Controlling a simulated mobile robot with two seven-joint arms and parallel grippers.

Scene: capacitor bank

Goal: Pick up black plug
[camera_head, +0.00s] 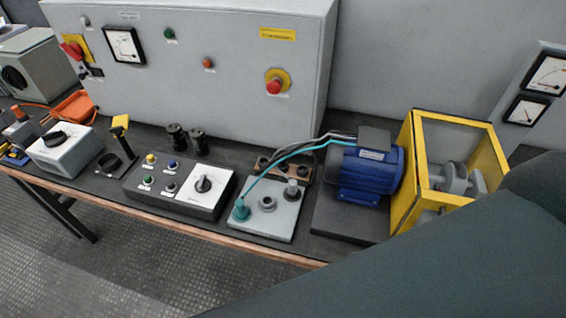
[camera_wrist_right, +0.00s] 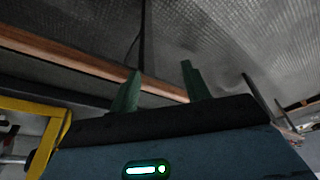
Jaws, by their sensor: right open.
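Two short black plug-like cylinders (camera_head: 186,138) stand side by side at the back of the bench, against the grey cabinet; I cannot tell for sure whether one is the black plug. A grey plate (camera_head: 268,227) in the bench's middle carries a teal plug (camera_head: 241,211) with a teal cable, a grey ring socket (camera_head: 267,204) and a dark grey plug (camera_head: 292,190). My right gripper (camera_wrist_right: 160,82) is open and empty in the right wrist view, away from these parts, with floor and a bench edge beyond its fingers. My left gripper is out of view.
A black control box (camera_head: 180,188) with a white dial is left of the plate. A blue motor (camera_head: 366,172) and a yellow frame (camera_head: 455,118) stand to the right. The grey cabinet (camera_head: 185,70) rises behind. My arm covers the lower right. Floor in front is clear.

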